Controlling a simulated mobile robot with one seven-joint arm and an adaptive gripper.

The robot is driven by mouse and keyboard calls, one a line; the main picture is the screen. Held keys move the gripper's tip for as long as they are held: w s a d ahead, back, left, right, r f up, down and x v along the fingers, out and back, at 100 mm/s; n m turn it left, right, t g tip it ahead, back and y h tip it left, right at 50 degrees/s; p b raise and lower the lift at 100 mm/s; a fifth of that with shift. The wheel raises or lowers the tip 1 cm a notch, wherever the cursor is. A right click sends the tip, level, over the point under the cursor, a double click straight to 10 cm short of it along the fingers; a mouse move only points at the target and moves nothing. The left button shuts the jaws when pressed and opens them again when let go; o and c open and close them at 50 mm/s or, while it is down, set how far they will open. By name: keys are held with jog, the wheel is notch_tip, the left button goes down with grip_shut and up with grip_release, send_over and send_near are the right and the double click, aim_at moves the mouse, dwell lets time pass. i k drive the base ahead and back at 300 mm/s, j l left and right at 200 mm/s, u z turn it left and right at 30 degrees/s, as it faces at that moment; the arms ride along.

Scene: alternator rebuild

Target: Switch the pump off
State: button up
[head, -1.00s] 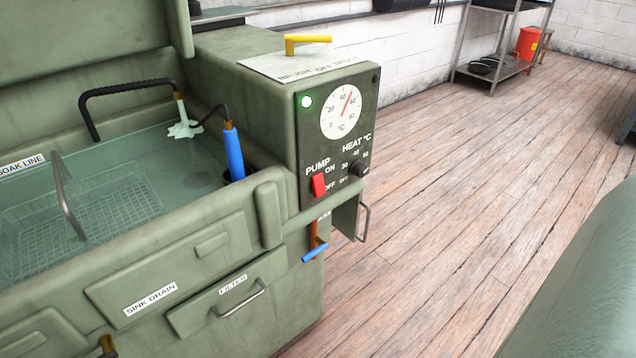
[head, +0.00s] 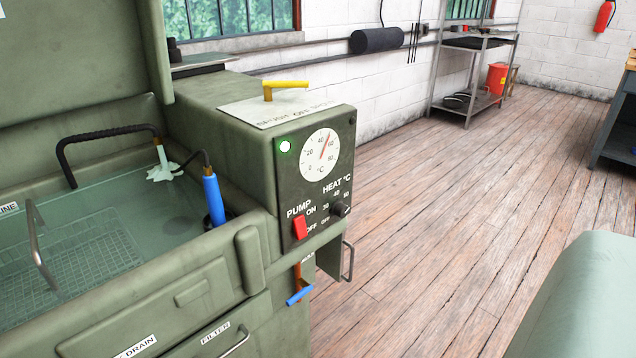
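The red pump switch (head: 300,227) sits on the dark control panel (head: 290,185) of the green parts washer, beside the printed words PUMP, ON and OFF. Its exact rocker position is too small to tell. A green-white lamp (head: 285,146) glows at the panel's top left. A round °C dial (head: 320,155) and a black heat knob (head: 341,209) share the panel. A spout (head: 163,170) at the end of the black hose has pale liquid around its tip. My gripper is not in view.
A yellow-handled lever (head: 284,86) tops the panel housing. A blue-handled valve (head: 299,296) and a grey handle (head: 347,262) stick out below the panel. The wooden floor (head: 430,190) to the right is open. A metal rack (head: 470,75) stands by the far wall.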

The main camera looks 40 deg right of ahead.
aim_at(299, 229)
jog(key=k+l, duration=0.65)
jog(key=k+j+z, duration=0.05)
jog(key=k, duration=0.1)
